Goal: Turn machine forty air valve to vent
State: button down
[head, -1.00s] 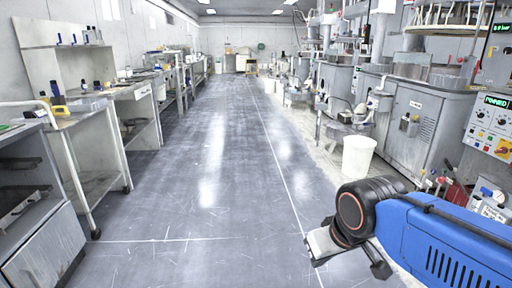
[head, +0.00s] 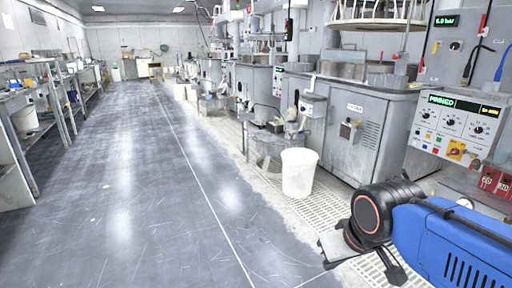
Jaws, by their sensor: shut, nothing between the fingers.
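My blue arm reaches in from the lower right in the head view. My gripper (head: 337,249) is at its end, low over the floor and floor grating. It is shut and empty, touches nothing, and is partly hidden by the dark wrist joint. A grey control panel (head: 458,122) at the right has a green lit display, several dark knobs and a yellow-and-red switch (head: 456,150). Above it a grey box (head: 452,45) shows a green bar reading. I cannot make out which fitting is the air valve or read a machine number forty.
A white bucket (head: 299,172) stands on the floor beside the machines. A grey machine cabinet (head: 356,135) stands behind it. Workbenches (head: 22,130) line the left wall. The aisle floor (head: 130,190) is clear.

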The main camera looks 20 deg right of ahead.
aim_at(481, 31)
jog(key=i+z, duration=0.3)
jog(key=i, duration=0.55)
jog(key=i+j+z, duration=0.1)
jog(key=i+z, duration=0.15)
jog(key=i, duration=0.65)
jog(key=i+z, duration=0.85)
jog(key=i+j+z, duration=0.15)
jog(key=i+z, duration=0.25)
jog(key=i+l+z, duration=0.1)
jog(key=i+z, duration=0.7)
jog(key=k, duration=0.1)
